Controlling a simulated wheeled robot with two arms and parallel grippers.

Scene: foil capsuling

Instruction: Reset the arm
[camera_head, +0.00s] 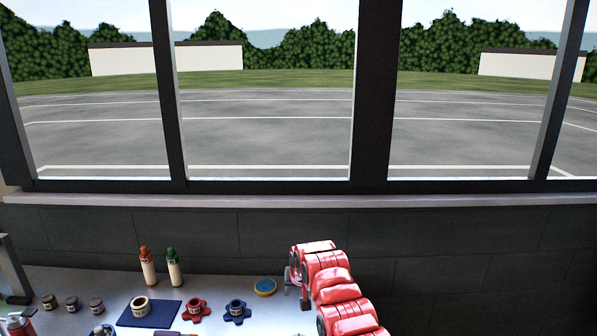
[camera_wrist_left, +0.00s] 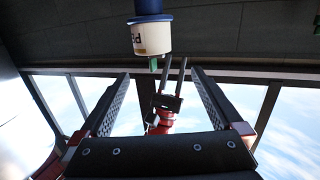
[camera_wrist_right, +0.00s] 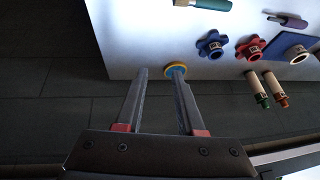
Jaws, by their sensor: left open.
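My right gripper (camera_head: 296,283) is at the end of a red arm at the lower right of the head view, by the table's right end. In the right wrist view my right gripper (camera_wrist_right: 160,74) has its fingers apart with nothing held between them. A blue and yellow disc (camera_wrist_right: 176,68) lies on the table beyond the right-hand fingertip; in the head view this disc (camera_head: 265,287) is just left of the gripper. In the left wrist view my left gripper (camera_wrist_left: 160,76) is open and empty, and my right arm shows beyond it. I cannot make out the left gripper in the head view.
The table (camera_head: 225,280) carries a blue mat (camera_head: 150,314), a red star-shaped piece (camera_head: 195,309), a blue one (camera_head: 237,311), an orange-topped bottle (camera_head: 148,267) and a green-topped bottle (camera_head: 174,267). Several dark jars stand left. A dark wall and windows rise behind.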

